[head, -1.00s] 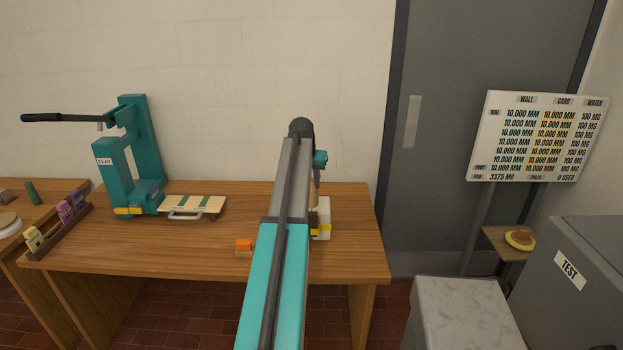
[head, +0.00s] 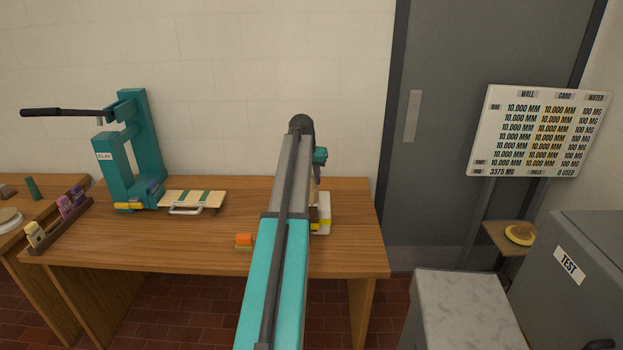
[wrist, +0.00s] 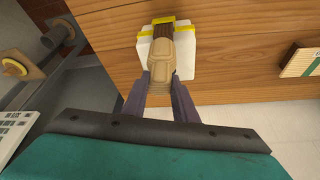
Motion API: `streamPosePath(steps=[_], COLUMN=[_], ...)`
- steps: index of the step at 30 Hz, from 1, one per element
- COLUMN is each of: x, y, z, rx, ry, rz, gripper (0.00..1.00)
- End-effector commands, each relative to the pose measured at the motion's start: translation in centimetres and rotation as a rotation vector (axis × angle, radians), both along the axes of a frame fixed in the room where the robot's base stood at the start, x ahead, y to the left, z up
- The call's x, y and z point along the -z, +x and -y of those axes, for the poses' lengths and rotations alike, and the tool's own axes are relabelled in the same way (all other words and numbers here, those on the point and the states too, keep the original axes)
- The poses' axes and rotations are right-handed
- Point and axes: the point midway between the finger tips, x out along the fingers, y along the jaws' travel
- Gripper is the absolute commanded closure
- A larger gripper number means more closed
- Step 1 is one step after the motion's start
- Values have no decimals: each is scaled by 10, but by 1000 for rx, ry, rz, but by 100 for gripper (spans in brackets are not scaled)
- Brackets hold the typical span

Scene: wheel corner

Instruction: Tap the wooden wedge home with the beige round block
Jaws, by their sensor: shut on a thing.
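My gripper (wrist: 166,95) is shut on the beige round block (wrist: 160,64), with one dark purple finger on each side of it. In the head view the arm hides most of the gripper and block. The dark brown wooden wedge (wrist: 178,32) shows just past the block's far end, on a white block with yellow pieces (wrist: 203,55). The beige block overlaps the wedge's near end in the wrist view; I cannot tell whether they touch. The white block also shows in the head view (head: 324,205), at the right of the wooden table, partly hidden by my arm.
A pale board with a handle (head: 190,201) and a teal press (head: 135,160) stand further left. A door (head: 445,130) is beyond the table's right end.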

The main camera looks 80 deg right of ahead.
Motion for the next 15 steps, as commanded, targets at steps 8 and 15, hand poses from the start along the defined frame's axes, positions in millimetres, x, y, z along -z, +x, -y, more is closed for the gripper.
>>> streamPosePath(steps=[8,15], x=[-13,-27], y=[0,0], z=[0,0], rx=[0,0], ry=[-2,-2], rz=[0,0], gripper=[100,100])
